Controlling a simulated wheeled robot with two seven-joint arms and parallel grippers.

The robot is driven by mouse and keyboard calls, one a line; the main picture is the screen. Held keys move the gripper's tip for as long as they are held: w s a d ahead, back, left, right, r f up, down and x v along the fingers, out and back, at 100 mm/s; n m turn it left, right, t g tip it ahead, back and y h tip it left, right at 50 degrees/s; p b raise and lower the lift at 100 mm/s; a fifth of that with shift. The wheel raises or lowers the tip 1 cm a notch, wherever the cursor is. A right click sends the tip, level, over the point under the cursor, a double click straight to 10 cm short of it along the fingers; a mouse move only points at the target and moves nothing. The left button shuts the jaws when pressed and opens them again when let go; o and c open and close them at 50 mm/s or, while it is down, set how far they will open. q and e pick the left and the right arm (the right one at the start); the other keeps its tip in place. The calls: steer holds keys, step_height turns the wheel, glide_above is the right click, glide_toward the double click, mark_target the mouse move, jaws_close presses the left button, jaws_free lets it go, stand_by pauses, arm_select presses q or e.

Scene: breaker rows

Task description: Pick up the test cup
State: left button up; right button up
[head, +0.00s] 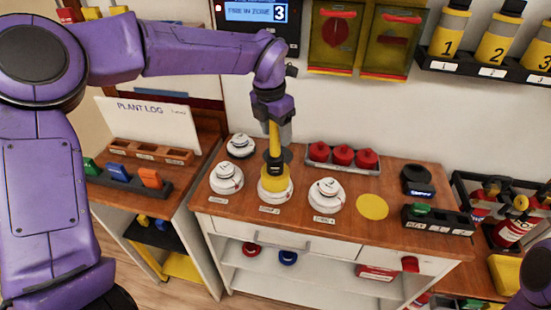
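The test cup appears to be the yellow piece (274,179) with an upright yellow handle, over the middle white round base on the wooden bench top. A dark ring shows around the foot of its handle. My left gripper (277,133) points down from above, with its fingers at the upper part of the handle. The grey right-hand finger is close beside the handle; the other is hard to make out, so I cannot tell whether they grip it. A bit of my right arm shows in the lower right corner; its gripper is out of frame.
White detectors stand left (226,178) and right (326,195) of the cup, another behind (241,146). A rack of red domes (342,156) lies behind right. A flat yellow disc (372,207) lies bare at right. A black device (417,180) stands beyond it.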

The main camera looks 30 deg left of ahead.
arm_select(q)
jaws_close()
steer(key=shift+r, duration=0.1)
